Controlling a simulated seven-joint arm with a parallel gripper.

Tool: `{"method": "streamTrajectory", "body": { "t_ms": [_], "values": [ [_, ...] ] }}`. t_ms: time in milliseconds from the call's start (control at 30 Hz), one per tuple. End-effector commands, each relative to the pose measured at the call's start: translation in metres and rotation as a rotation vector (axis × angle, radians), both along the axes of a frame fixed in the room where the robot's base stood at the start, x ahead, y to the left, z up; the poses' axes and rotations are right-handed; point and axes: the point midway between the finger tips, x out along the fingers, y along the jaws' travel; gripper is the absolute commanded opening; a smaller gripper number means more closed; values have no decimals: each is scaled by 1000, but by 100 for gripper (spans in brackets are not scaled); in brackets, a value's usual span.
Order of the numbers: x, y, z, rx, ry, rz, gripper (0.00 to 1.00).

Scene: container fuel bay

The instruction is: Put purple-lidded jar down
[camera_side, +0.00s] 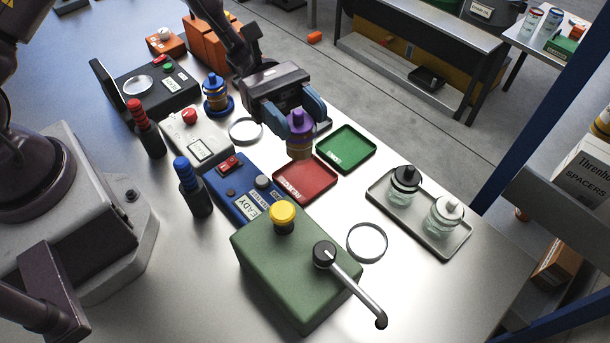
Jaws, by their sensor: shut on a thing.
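The purple-lidded jar (300,148) has a purple knobbed lid and a brownish body. My gripper (299,124) is shut on it, with one blue finger on each side of the lid. The green tray (346,149) lies to the right of the jar and looks empty. The red tray also looks empty.
A blue-lidded jar (216,98) stands behind to the left. A metal tray (442,241) holds two clear jars. A green box with a lever (324,255) and a blue panel (238,189) are in front. Thin rings (367,242) lie on the table (425,287).

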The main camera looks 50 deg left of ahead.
Motion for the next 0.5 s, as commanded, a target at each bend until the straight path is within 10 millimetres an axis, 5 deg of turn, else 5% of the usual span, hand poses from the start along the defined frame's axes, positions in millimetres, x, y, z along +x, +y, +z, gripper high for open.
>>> {"method": "streamTrajectory", "body": {
  "t_ms": [167,500],
  "values": [
    [20,8,-4,3,6,139,5],
    [23,8,-56,3,5,155,5]
  ]
}}
